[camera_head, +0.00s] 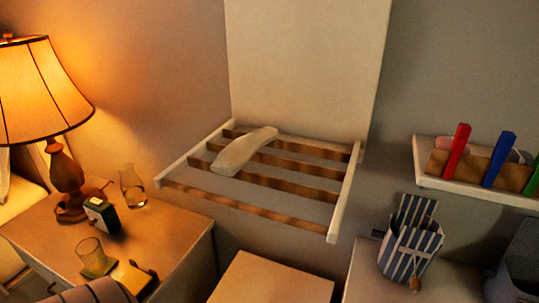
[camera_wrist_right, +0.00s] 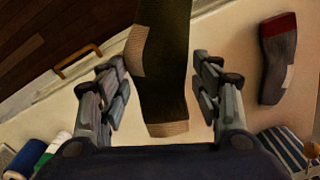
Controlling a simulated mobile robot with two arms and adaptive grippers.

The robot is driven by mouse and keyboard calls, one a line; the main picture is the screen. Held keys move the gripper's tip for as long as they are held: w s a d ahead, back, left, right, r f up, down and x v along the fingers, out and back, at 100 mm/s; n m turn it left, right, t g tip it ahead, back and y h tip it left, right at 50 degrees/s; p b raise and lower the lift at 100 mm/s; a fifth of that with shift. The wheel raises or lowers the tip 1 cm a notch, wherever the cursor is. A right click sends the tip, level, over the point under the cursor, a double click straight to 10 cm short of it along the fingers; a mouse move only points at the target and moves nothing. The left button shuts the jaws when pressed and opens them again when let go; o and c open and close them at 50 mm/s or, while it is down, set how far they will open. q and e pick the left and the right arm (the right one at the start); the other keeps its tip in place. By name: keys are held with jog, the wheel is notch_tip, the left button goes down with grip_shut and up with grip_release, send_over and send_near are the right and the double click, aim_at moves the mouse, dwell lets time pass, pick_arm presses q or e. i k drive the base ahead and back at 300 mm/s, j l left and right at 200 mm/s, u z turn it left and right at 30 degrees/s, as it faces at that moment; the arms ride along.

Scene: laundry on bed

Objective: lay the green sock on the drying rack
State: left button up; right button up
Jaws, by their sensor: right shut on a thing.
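The green sock (camera_wrist_right: 165,80), dark olive with tan heel and toe patches, hangs between the fingers of my right gripper (camera_wrist_right: 160,64) in the right wrist view. The right gripper is shut on it; its upper end runs out of the top of the picture. The drying rack (camera_head: 345,200), a pale wall frame with brown slats, is in the middle of the head view. A cream sock (camera_head: 240,152) lies across its slats on the left half. Neither gripper shows in the head view.
A grey sock with red cuff (camera_wrist_right: 278,60) lies on a pale surface beside my right gripper. A nightstand (camera_head: 160,225) with lamp (camera_head: 40,90), glass (camera_head: 92,255) and carafe (camera_head: 132,188) stands left of the rack. A shelf (camera_head: 455,188) and striped bag (camera_head: 410,250) are right. The rack's right half is clear.

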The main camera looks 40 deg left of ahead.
aim_at(292, 161)
jog(key=k+j+u, duration=0.15)
jog(key=j, duration=0.2)
jog(key=k+j+u, duration=0.15)
jog(key=j, duration=0.2)
jog(key=j+u, duration=0.1)
jog(key=j, duration=0.25)
jog(key=k+j+u, duration=0.15)
jog(key=j, duration=0.25)
